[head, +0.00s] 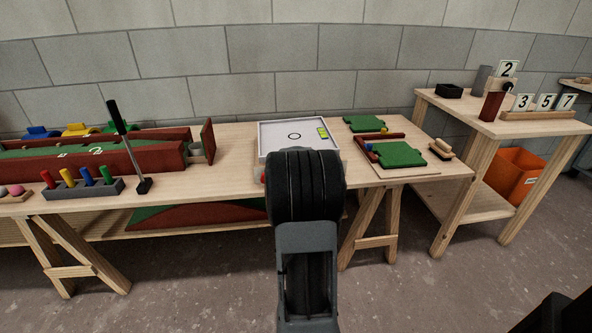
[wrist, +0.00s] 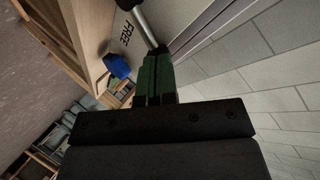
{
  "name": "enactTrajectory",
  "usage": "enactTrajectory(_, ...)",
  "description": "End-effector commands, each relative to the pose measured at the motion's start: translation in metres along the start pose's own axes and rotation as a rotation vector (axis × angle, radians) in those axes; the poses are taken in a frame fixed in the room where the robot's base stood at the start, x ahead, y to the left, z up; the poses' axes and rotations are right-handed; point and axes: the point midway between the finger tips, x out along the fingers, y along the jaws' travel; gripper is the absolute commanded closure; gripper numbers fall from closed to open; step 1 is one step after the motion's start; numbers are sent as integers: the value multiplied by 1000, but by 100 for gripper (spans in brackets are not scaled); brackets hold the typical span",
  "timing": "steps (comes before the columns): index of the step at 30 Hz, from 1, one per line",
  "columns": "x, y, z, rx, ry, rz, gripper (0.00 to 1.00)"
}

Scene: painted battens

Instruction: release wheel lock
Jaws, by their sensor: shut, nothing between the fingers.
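My gripper (wrist: 157,54) shows in the wrist view with its dark green fingers together and nothing held. A silvery rod (wrist: 144,28) ends close to the fingertips; I cannot tell whether they touch. Beside it, the word FREE (wrist: 126,33) is marked in black on a pale wooden face (wrist: 92,30). A blue piece (wrist: 117,65) stands out from that wood, left of the fingers. Which of these belongs to the wheel lock is not clear. In the head view my black arm link hides the gripper and part of the bench front.
The wooden bench (head: 233,152) carries a white tray (head: 270,128), green boards (head: 401,154), a long red-sided box (head: 140,158), a peg rack (head: 90,191) and a putter (head: 124,140). A side table (head: 440,100) and orange bin (head: 513,176) stand right. The front floor is clear.

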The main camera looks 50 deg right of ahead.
Motion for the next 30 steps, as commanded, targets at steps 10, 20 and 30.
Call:
enactTrajectory(10, -4, -4, -10, 1, 5, 4, 100)
enactTrajectory(20, -6, -8, -14, 0, 5, 4, 100)
enactTrajectory(30, -12, -10, -14, 0, 5, 3, 100)
